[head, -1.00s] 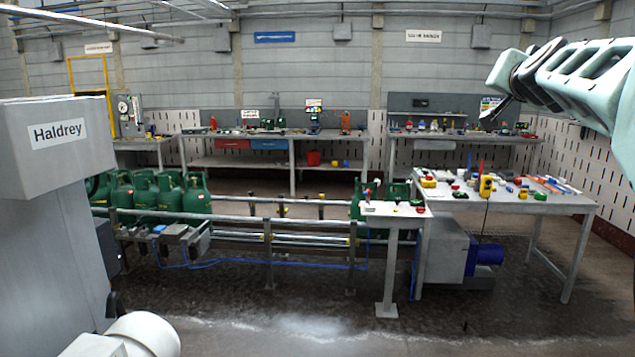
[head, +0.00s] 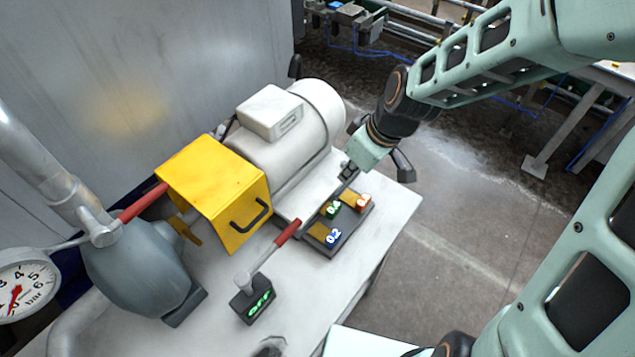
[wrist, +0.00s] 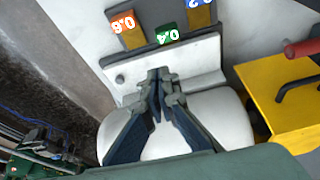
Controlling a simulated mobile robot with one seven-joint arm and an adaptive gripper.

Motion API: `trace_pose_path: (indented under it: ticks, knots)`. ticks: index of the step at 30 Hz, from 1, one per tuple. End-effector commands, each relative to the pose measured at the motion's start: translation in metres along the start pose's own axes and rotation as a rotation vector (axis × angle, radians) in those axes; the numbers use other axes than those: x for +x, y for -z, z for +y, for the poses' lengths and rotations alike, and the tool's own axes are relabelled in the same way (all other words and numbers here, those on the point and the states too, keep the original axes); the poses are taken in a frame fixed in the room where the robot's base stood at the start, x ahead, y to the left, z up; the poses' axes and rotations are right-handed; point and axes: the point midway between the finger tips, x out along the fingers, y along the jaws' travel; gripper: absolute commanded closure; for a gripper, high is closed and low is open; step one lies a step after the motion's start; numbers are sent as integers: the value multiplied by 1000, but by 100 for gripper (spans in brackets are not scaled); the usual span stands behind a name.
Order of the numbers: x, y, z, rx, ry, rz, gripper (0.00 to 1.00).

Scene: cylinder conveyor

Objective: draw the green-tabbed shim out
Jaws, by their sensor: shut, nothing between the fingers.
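The green-tabbed shim, marked 0.4, shows only its tab (head: 333,209) at the edge of the motor's white foot; no strip of it is visible. The tab also shows in the wrist view (wrist: 168,36), just beyond my fingertips. My gripper (head: 347,172) is shut and empty beside the motor, near the foot and apart from the tab. In the wrist view its fingertips (wrist: 160,76) meet in front of the foot (wrist: 190,72). The white motor (head: 290,125) stands on the bench.
A dark tray (head: 325,248) beside the foot holds an orange-tabbed shim (head: 363,203) and a blue-tabbed shim (head: 333,237). A yellow guard (head: 215,190), a red-handled lever (head: 287,232) and an OFF block (head: 252,300) stand nearby. The bench edge is close to the tray.

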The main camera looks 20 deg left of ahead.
Motion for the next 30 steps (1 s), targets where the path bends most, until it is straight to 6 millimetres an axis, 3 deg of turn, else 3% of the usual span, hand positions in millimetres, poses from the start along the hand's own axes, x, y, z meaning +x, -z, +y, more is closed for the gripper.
trace_pose_path:
  ticks: [4, 21, 30]
  knots:
    - [8, -5, -16, -43, 30, -15, 100]
    - [90, -5, -19, -42, 32, -14, 100]
    - [104, -5, -18, -42, 27, -12, 100]
